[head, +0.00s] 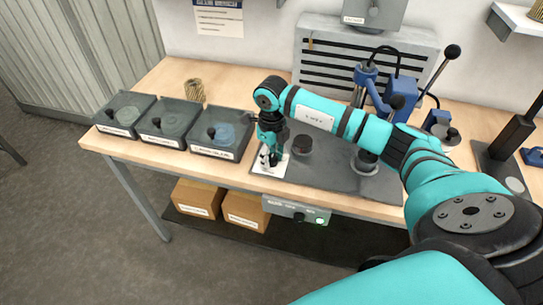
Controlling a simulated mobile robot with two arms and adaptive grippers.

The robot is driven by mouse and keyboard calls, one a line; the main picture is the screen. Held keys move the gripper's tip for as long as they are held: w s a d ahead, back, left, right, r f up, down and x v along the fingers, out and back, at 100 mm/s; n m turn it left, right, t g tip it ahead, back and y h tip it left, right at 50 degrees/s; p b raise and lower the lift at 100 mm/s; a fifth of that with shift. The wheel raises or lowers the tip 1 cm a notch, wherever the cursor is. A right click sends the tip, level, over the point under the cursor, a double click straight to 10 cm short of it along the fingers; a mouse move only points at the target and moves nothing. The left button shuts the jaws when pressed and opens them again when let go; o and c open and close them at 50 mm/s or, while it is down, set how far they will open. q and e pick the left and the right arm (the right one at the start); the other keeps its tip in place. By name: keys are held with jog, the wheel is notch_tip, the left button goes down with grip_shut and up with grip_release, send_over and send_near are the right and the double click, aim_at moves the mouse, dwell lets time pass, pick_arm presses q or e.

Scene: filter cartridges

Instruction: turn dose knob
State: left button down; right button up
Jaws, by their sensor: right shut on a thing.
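My right gripper (268,158) is low over the front part of the table, pointing down above a white card. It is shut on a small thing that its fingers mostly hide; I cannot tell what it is. A grey control box (290,209) hangs under the table's front edge, right of and below the gripper. It has a small dark knob (299,216) on its face and a lit green light (320,221). The gripper is apart from this knob. I cannot read the knob's setting. My left gripper is not in view.
Several grey bins (221,151) stand left of the gripper, with a brass-coloured cartridge (195,90) behind them. A dark plate (335,178) with round dark pieces (302,145) lies to the right. A blue lever press (400,90) stands behind. Cardboard boxes (245,210) sit below the table.

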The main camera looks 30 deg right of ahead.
aim_at(272, 158)
jog(key=shift+w+r, duration=0.1)
dwell(0.3)
jog(key=o, duration=1.1)
jog(key=shift+o, duration=0.2)
notch_tip(272, 158, up, 12)
